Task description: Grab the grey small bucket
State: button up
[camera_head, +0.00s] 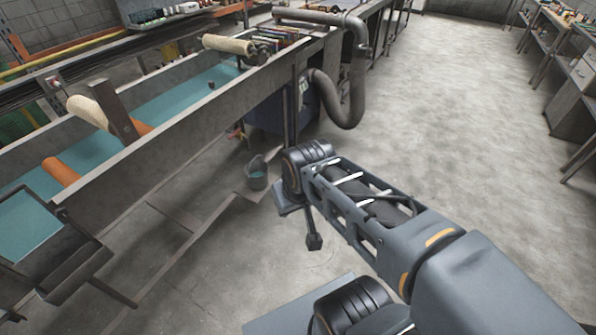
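My arm reaches from the lower right toward the picture's middle. A dark end piece, seemingly part of my gripper (313,242), hangs below the far joint, to the right of and nearer than the bucket. It is apart from the bucket in the picture. Its fingers are too small and partly hidden to tell whether they are open.
A long metal trough (190,135) with teal liquid and rollers fills the left. Its low frame rail (185,215) runs near the bucket. A thick bent pipe (345,95) and a dark cabinet (270,112) stand behind. Open concrete floor (460,110) lies right; shelves line the right wall.

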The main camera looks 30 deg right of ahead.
aim_at(256, 171)
jog(key=z, duration=0.55)
jog(key=k, duration=0.5)
jog(key=z, duration=0.65)
jog(key=i, duration=0.75)
jog(key=u, duration=0.55)
jog(key=i, duration=1.05)
jog(key=u, duration=1.5)
jog(key=i, duration=0.8)
jog(key=u, duration=0.95)
